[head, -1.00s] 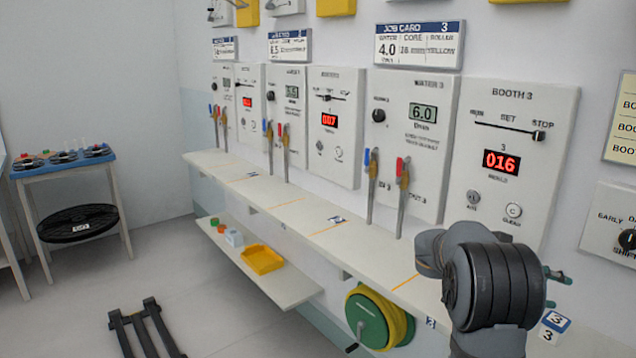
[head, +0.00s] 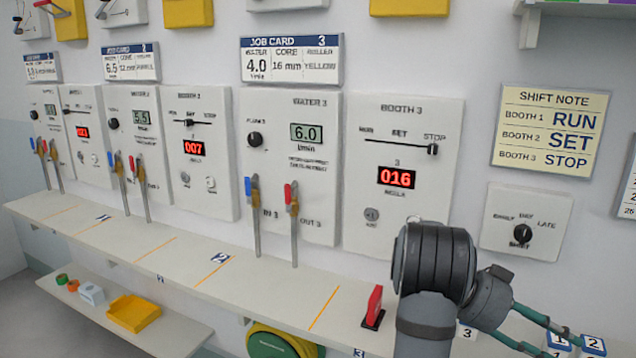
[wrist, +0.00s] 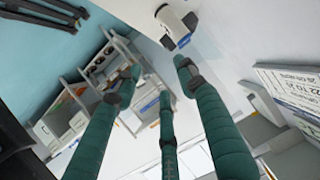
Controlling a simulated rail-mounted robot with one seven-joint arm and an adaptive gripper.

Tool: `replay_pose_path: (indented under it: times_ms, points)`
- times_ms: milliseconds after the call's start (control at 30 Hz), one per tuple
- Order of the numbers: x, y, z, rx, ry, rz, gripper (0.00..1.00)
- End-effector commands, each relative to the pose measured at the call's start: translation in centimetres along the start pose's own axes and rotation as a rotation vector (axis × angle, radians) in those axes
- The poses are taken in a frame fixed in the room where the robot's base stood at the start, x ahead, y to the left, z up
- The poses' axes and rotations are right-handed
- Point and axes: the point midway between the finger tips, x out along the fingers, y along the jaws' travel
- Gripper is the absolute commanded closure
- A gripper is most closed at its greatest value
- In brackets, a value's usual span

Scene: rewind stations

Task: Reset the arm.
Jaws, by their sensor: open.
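My arm is in the right of the head view, in front of the wall panels and above the ledge. My gripper (head: 546,337) points to the right there, its green fingers spread apart and nothing seen between them. In the wrist view my gripper (wrist: 158,76) shows three green fingers with dark bands, apart and empty. The fingertips are near numbered blocks (head: 593,345) in the head view; I cannot tell if they touch.
The ledge (head: 190,262) runs along the wall, with a red object (head: 374,306) beside my arm. Valves (head: 292,225) stand before the water 3 panel (head: 260,110). The booth 3 panel (head: 365,235) reads 016. A yellow tray (head: 135,313) sits on the lower shelf.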

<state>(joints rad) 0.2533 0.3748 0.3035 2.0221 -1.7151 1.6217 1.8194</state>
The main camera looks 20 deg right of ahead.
Motion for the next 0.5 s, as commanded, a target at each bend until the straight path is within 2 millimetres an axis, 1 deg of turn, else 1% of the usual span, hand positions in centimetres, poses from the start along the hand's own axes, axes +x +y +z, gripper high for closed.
replay_pose_path:
  times_ms: [33,200,300,500]
  points:
    - [0.6,0.5,-0.7,0.008,0.000,0.022,0.60]
    - [2.2,1.6,-1.9,0.028,0.000,0.069,0.60]
    - [2.6,1.9,-2.4,0.034,0.000,0.083,0.60]
    - [2.9,2.1,-2.7,0.038,0.000,0.092,0.60]
